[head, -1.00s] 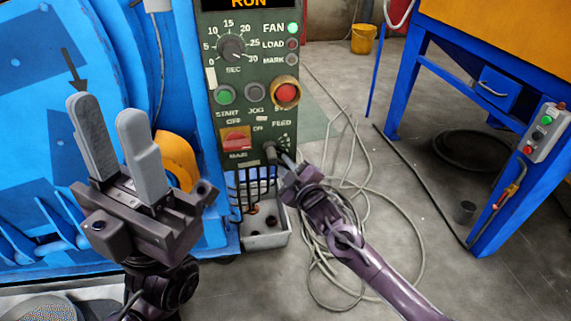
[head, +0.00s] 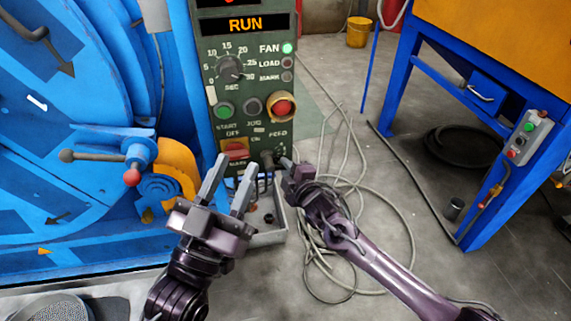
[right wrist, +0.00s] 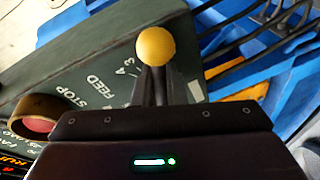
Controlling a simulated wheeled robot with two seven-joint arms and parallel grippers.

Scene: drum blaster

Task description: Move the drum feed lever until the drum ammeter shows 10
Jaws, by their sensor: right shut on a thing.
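The drum feed lever has a yellow ball knob (right wrist: 155,45) in the right wrist view, beside the FEED scale on the green panel. My right gripper (right wrist: 152,85) is shut on the lever just below the knob. In the head view my right gripper (head: 281,166) is at the panel's lower right corner and covers much of the lever. My left gripper (head: 236,170) is open and empty, in front of the panel's lower edge. A display at the top of the head view is cut off, and I cannot read an ammeter value.
The green panel (head: 209,62) carries a lit RUN display (head: 246,25), a timer dial (head: 230,67), buttons and a red switch (head: 236,149). A blue drum machine (head: 75,110) stands at left. Loose cables (head: 395,205) lie on the floor. A blue-legged orange machine (head: 510,35) stands at right.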

